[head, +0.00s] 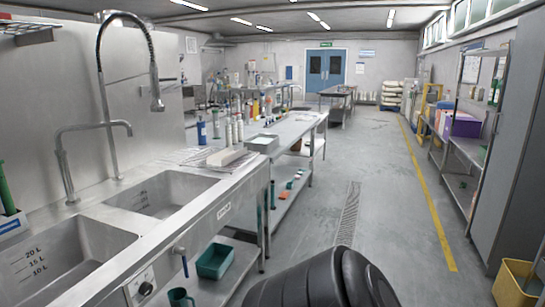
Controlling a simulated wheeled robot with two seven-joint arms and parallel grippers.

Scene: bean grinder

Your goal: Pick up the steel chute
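I cannot make out a steel chute anywhere in the head view. Neither of my grippers is in view.
A steel counter with two sinks (165,195) and tall taps fills the left. A workbench (303,128) with bottles and trays continues behind it. Shelves (468,150) and a yellow bin (517,284) stand at the right. The middle floor (395,200) is clear. A black rounded shape (325,283) is at the bottom.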

